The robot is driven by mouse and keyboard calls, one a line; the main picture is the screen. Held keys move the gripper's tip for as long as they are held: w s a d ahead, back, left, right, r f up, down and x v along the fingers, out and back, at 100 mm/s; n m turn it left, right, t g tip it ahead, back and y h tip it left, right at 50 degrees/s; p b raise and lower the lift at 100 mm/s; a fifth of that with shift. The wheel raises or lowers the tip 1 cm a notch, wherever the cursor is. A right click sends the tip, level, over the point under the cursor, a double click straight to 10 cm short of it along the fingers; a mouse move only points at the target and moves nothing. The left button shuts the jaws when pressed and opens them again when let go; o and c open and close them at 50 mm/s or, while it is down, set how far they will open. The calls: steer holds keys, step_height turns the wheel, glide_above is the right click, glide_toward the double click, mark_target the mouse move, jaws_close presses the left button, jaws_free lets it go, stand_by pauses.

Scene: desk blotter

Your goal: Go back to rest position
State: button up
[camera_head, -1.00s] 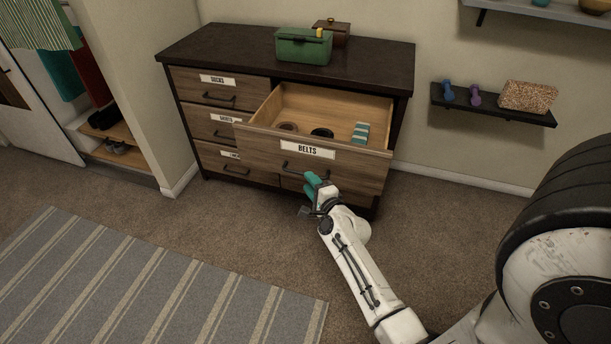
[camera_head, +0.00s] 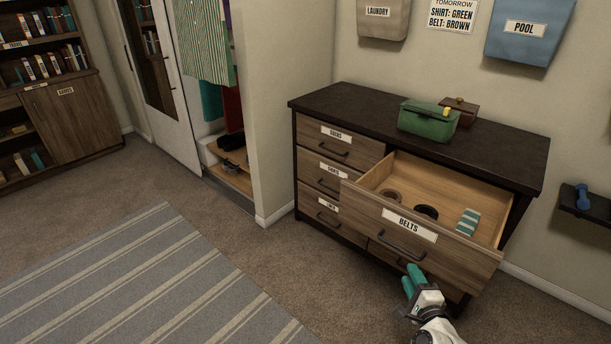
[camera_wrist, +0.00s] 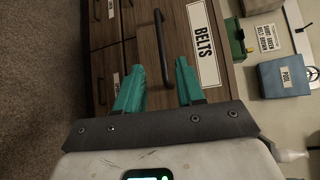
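My gripper (camera_head: 411,280) has teal fingers and is in front of the open BELTS drawer (camera_head: 455,250), just below its dark handle (camera_head: 401,243). In the wrist view my gripper (camera_wrist: 158,82) shows its two fingers spread apart with nothing between them. The handle (camera_wrist: 163,50) of the drawer appears beyond the fingertips, apart from them. The drawer is pulled out and holds a brown coiled belt (camera_head: 391,196), a black coiled belt (camera_head: 427,212) and a teal-and-white striped item (camera_head: 468,221).
The dresser (camera_head: 330,95) carries a green box (camera_head: 428,122) and a brown box (camera_head: 462,108). A wall shelf (camera_head: 597,205) is at right. A striped rug (camera_head: 150,285) lies at left, with an open closet (camera_head: 225,165) and a bookcase (camera_head: 62,120) behind. Carpet between is clear.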

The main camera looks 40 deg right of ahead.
steer(key=w+a+r+n+g+y+p, duration=0.25)
steer(key=a+n+y, duration=0.25)
steer(key=a+n, duration=0.4)
steer(key=w+a+r+n+g+y+p, duration=0.1)
steer(key=w+a+n+y+p, duration=0.15)
steer(key=a+n+y, duration=0.5)
steer(key=s+a+r+n+g+h+p, duration=0.2)
steer(key=s+a+r+n+g+p, duration=0.2)
steer(key=s+a+n, duration=0.7)
step_height(320, 180, up, 2)
steer(key=s+a+g, duration=0.1)
steer(key=s+g, duration=0.1)
steer(key=g, duration=0.2)
steer(key=shift+s, duration=0.3)
steer(key=shift+d+r, duration=0.1)
steer(key=shift+d, duration=0.05)
